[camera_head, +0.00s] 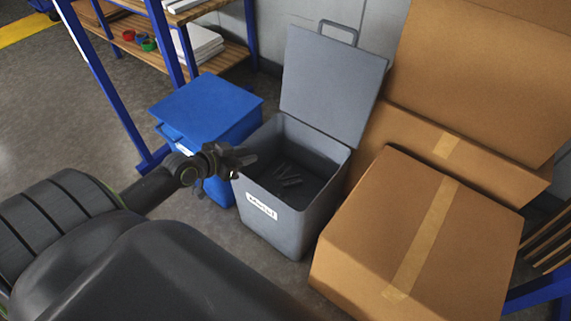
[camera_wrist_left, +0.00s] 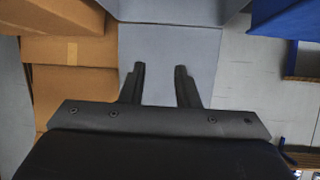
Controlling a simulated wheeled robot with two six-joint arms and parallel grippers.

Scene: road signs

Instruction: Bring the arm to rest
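My left gripper (camera_head: 238,161) is at the left rim of an open grey bin (camera_head: 265,210) in the head view, in front of a blue bin. In the left wrist view its two fingers (camera_wrist_left: 160,85) stand apart with nothing between them. Behind them is a grey surface, likely the raised grey lid (camera_head: 330,85). Several small grey pieces lie inside the grey bin. Whether the gripper touches the bin rim cannot be told. My right gripper is in neither view.
A closed blue bin (camera_head: 207,105) stands left of the grey bin. Large cardboard boxes (camera_head: 425,240) fill the right side. A blue-framed shelf (camera_head: 205,55) with white stacks stands behind. The floor at the left (camera_head: 60,110) is clear.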

